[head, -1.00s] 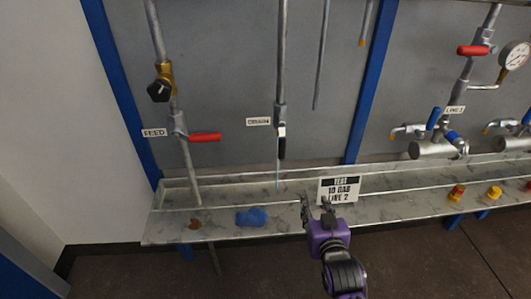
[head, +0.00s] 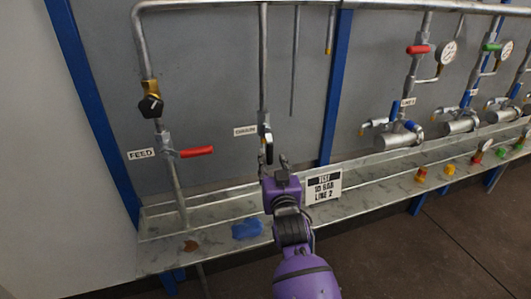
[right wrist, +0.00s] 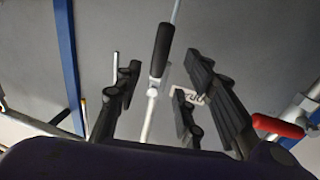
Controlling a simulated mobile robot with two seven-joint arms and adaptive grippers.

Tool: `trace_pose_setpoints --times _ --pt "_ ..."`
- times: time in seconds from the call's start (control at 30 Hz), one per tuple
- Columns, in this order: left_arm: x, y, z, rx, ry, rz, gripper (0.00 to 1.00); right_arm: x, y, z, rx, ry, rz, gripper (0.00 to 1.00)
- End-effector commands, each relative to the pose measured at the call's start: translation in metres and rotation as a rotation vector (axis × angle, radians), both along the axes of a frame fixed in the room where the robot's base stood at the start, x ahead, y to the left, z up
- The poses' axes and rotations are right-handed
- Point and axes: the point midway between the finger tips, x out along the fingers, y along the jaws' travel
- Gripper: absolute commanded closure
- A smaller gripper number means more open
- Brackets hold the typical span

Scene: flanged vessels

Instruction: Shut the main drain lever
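The lever with a black handle (head: 268,150) sits on the middle vertical pipe, beside a small label (head: 245,131) too blurred to read surely. Its handle hangs down, in line with the pipe. In the right wrist view the black handle (right wrist: 162,48) appears between my open fingers, with a clear gap on both sides. My right gripper (head: 272,162) is just below and in front of the lever; it also shows in the right wrist view (right wrist: 157,95). A thin pale line (right wrist: 176,12) runs on past the handle's end. My left gripper is out of view.
A red lever (head: 196,152) on the FEED pipe stands to the left. A metal trough (head: 160,262) with a blue cloth (head: 247,229) runs below the pipes.

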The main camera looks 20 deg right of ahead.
Motion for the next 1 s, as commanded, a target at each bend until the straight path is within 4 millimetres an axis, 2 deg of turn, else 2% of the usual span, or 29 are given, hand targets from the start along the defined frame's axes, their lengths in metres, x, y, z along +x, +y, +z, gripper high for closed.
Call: trace_pose_setpoints --times 0.2,0.4,0.77,1.0 --pt "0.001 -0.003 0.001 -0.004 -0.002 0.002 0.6 0.036 -0.005 0.002 0.001 -0.003 0.001 0.63" --pt "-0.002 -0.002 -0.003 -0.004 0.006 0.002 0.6 0.06 -0.01 0.001 0.0 -0.002 0.001 0.63" --pt "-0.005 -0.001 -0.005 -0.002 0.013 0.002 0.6 0.067 -0.011 0.001 0.001 -0.001 0.001 0.63" --pt "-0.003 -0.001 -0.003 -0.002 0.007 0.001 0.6 0.067 -0.011 0.001 0.001 -0.001 0.001 0.92"
